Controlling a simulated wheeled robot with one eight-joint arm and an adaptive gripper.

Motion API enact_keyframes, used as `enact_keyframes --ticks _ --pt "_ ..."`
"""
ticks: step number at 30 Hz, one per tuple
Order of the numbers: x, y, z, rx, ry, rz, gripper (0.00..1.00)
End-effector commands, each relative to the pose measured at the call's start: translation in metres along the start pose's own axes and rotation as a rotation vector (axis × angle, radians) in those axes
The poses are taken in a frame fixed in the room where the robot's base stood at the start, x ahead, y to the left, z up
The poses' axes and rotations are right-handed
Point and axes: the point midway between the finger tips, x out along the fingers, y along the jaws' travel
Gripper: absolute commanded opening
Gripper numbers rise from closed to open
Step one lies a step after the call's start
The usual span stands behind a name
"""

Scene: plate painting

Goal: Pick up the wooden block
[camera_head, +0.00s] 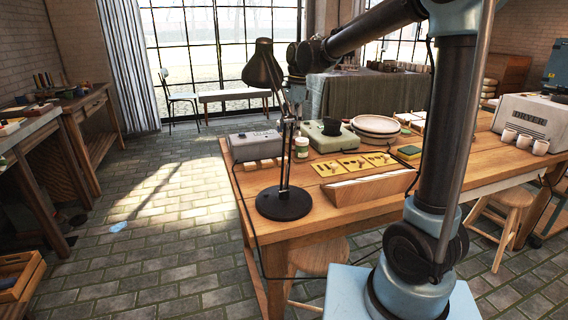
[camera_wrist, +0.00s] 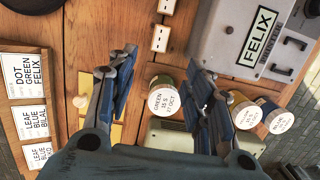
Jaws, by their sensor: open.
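Several small wooden blocks (camera_head: 265,164) sit in a row on the table in front of the grey box at the left end in the head view. My gripper (camera_wrist: 160,66) is open and empty, with a finger on either side and the nearer block slightly ahead of the gap. In the head view the lamp partly hides the end of my arm, and the fingers are not clear.
A green-labelled jar (camera_wrist: 163,98) shows between my fingers, with more jars beside the right finger. A grey box labelled FELIX (camera_wrist: 255,35) is at upper right. Cards (camera_wrist: 22,70) stand at left. The black lamp (camera_head: 284,202) stands at the table's near left corner.

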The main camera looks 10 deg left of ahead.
Motion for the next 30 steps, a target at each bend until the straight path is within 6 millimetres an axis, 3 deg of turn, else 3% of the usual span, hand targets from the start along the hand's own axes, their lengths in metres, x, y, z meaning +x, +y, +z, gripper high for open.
enact_keyframes --ticks 12,20,30 --pt "0.057 0.0 0.003 0.001 -0.001 0.0 0.47" --pt "0.072 0.0 0.004 0.001 0.0 0.0 0.47" --pt "0.113 0.0 0.009 0.001 0.0 0.0 0.47"
